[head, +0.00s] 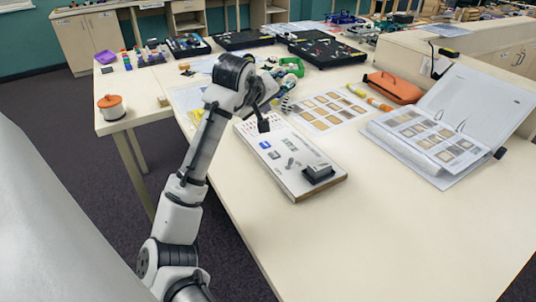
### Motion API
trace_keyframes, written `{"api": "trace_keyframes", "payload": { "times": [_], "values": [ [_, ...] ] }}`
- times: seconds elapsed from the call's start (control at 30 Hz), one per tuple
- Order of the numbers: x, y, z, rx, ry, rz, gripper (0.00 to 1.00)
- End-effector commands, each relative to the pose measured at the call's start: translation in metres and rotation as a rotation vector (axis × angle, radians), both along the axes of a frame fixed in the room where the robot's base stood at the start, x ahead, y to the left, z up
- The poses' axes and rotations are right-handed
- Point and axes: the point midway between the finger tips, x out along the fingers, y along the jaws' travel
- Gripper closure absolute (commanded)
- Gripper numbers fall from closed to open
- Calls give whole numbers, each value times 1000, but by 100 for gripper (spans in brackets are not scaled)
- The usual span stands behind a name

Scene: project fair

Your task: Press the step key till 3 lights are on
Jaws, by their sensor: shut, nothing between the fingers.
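A white panel board (300,185) with a wooden edge lies on the table. It carries two small blue parts (265,145), small grey parts (289,162) and a dark box with a grey top (318,172) at its near right end. Small reddish marks show near its far left end, partly behind my arm. I cannot tell which part is the step key or whether any lights are on. My gripper (263,125) points down above the far part of the board, shut and empty. I cannot tell whether its tip touches the board.
A sheet of coloured samples (322,112), an orange case (393,87) and an open ring binder (420,165) lie right of the board. An orange-lidded pot (111,107) stands at the left. Black trays (328,50) lie at the back. The table's near right area is clear.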

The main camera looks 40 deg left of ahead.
Motion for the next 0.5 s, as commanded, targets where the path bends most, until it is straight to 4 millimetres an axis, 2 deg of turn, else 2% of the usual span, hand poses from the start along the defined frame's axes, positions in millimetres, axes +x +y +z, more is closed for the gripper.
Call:
{"api": "trace_keyframes", "payload": {
  "times": [0.2,0.5],
  "values": [
    [2,7,3,52,11,-19,100],
    [2,7,3,54,11,-21,100]
  ]
}}
